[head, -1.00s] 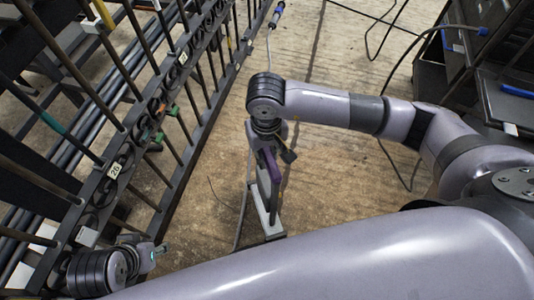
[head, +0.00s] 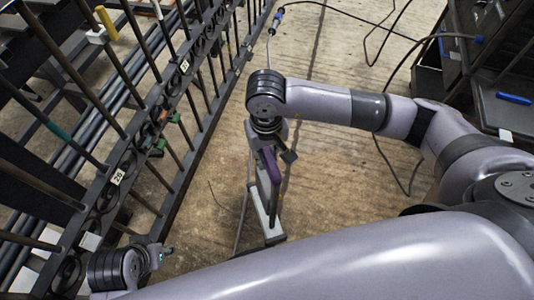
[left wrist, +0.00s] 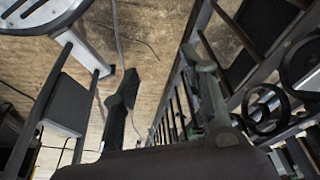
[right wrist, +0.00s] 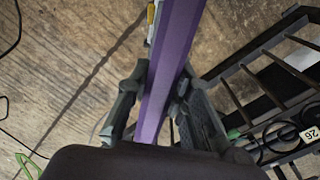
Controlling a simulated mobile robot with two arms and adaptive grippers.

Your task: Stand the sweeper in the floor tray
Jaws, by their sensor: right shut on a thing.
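A purple bar (right wrist: 168,75), which looks like part of the sweeper, runs between the fingers of my right gripper (right wrist: 157,105). In the head view the purple part (head: 269,165) shows below my right wrist, above the floor. A narrow pale grey frame (head: 270,228) stands close below it; I cannot tell whether it belongs to the sweeper. My right gripper is shut on the purple bar. My left gripper (left wrist: 165,100) has its fingers apart with nothing between them, beside the gate. I cannot make out the floor tray for certain.
A dark metal gate with bars and scrolls (head: 190,100) runs along the left, close to my left gripper. A dark cabinet (head: 500,90) with a blue item stands at the right. Loose cables (head: 380,40) lie on the wooden floor (head: 335,190), which is otherwise mostly open.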

